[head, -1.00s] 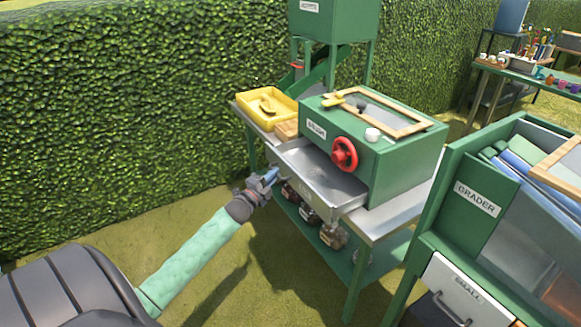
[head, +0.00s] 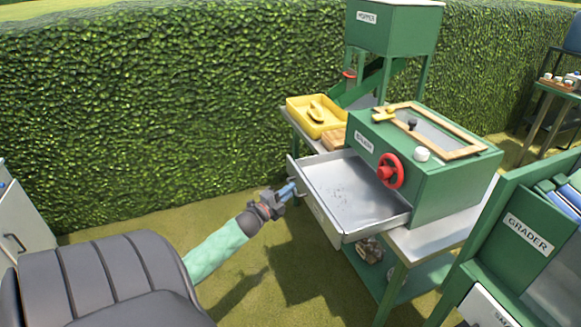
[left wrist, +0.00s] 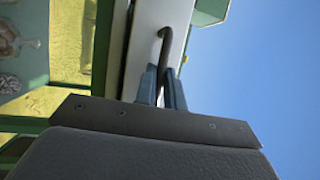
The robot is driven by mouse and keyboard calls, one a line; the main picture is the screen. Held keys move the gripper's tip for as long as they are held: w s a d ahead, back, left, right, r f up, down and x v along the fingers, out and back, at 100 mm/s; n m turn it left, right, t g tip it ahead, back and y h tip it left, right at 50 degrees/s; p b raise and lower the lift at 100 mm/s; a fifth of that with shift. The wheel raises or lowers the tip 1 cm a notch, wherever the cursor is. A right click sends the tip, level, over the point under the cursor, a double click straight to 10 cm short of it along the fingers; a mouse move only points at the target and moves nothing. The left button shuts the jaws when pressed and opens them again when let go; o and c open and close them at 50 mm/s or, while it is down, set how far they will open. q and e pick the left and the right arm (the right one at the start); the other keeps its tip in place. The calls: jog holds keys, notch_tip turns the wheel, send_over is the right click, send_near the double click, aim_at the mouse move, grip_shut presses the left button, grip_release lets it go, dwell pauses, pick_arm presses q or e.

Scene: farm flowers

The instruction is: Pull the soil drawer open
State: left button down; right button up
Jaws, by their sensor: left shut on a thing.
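The soil drawer (head: 345,190) is a shallow grey metal tray that sticks well out from the front of the green box. Small dark specks lie on its floor. My left gripper (head: 291,188) is at the drawer's front panel, near its left end, and is shut on the drawer's handle. In the left wrist view the dark curved handle (left wrist: 162,45) comes down between the blue-grey fingertips (left wrist: 162,88), against the pale drawer front. My right gripper is not in view.
The green box (head: 440,160) has a red handwheel (head: 390,170) and a wooden-framed lid. A yellow tray (head: 318,115) stands behind the drawer on the metal bench. The hopper (head: 395,25) rises behind, and the grader (head: 520,240) is at right. Grass is free before the bench.

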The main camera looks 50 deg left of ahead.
pick_arm(q)
jog(key=c, duration=1.5)
grip_release()
jog(key=s+f+b, duration=0.1)
jog(key=s, duration=0.6)
jog(key=shift+s+f, duration=0.2)
jog(key=shift+s, duration=0.15)
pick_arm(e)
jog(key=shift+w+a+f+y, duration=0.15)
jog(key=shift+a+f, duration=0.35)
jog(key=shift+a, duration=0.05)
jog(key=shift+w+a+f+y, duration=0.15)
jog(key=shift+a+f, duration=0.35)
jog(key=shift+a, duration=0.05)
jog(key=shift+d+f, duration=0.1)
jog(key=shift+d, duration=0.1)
